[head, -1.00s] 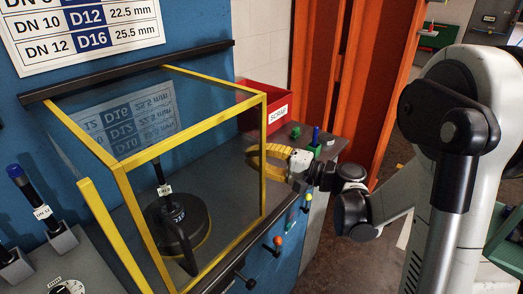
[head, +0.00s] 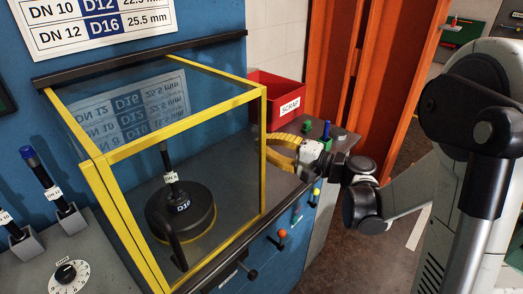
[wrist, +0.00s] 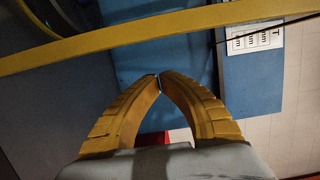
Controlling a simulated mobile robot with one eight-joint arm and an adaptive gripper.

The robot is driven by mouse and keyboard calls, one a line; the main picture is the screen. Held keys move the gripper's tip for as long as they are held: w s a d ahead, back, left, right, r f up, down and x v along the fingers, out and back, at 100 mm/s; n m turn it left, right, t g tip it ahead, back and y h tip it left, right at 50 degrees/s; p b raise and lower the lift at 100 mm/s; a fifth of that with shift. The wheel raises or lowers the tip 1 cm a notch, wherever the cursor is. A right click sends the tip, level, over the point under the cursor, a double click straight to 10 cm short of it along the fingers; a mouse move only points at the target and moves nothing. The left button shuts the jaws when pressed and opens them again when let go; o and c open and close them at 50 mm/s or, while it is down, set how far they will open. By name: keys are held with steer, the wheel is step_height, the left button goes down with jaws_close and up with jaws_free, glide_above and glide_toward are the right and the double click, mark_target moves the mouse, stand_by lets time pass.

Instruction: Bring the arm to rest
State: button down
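My gripper (head: 272,149) is at the right end of the bench, just outside the right side of the yellow-framed clear guard (head: 264,130). Its yellow fingers curve together, and in the wrist view the tips (wrist: 160,79) meet with nothing between them. The arm reaches in from the right, bent low beside the bench edge. Inside the guard, a black round fixture marked D16 (head: 184,212) stands with a dark hose labelled DN (head: 168,163) upright at it. A yellow guard bar crosses the wrist view (wrist: 100,42) close before the fingers.
A red SCRAP bin (head: 275,95) stands behind my gripper. Green and blue parts (head: 320,132) sit close to the gripper on the bench end. Levers with coloured knobs (head: 282,233) stick out from the bench front. An orange post (head: 395,80) rises behind the arm.

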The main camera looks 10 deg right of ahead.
steer(key=w+p+v, duration=0.1)
steer(key=p+v, duration=0.2)
steer(key=v, duration=0.6)
steer(key=s+a+f+n+g+h, duration=0.35)
steer(key=s+a+h, duration=0.2)
steer(key=s, duration=0.25)
steer(key=s+d+n+h, duration=0.4)
steer(key=s+h, duration=0.4)
steer(key=s, duration=0.2)
steer(key=shift+d+r+g, duration=0.15)
steer(key=shift+d+g, duration=0.3)
steer(key=shift+d, duration=0.4)
steer(key=shift+s+n, duration=0.1)
steer(key=shift+n, duration=0.15)
